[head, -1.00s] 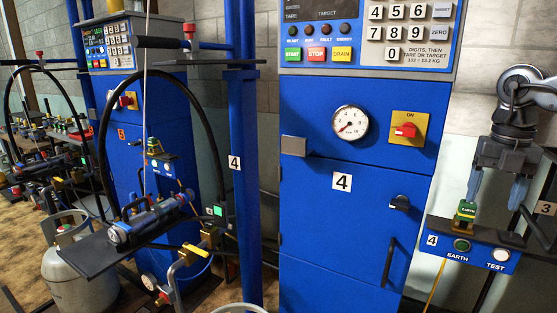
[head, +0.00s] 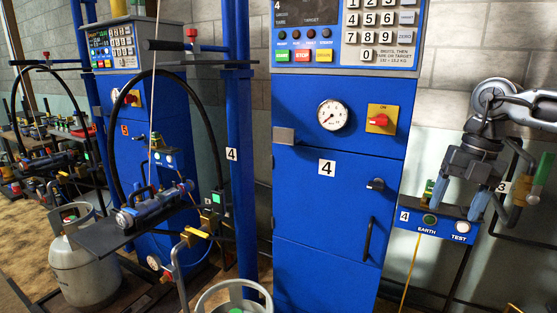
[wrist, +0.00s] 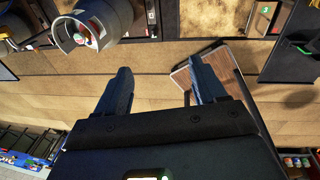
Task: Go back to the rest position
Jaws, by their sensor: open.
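My gripper (head: 459,200) is at the right of the head view, pointing down, in front of the number 4 earth box (head: 407,229). Its two blue fingers are apart with nothing between them. In the wrist view my gripper (wrist: 159,72) also shows spread, empty fingers over the brown floor. A green and yellow clamp (head: 429,189) stands on the left part of the earth box, just left of the left finger and partly hidden by it. The box carries a dark green EARTH button and a lit white TEST button (head: 462,226).
The blue number 4 cabinet (head: 312,210) stands left of the arm, with a gauge and red switch. A hose-and-handle fitting (head: 517,175) hangs close to the right of my gripper. A grey cylinder (head: 85,262) stands at left; another cylinder's collar (head: 238,294) shows at the bottom.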

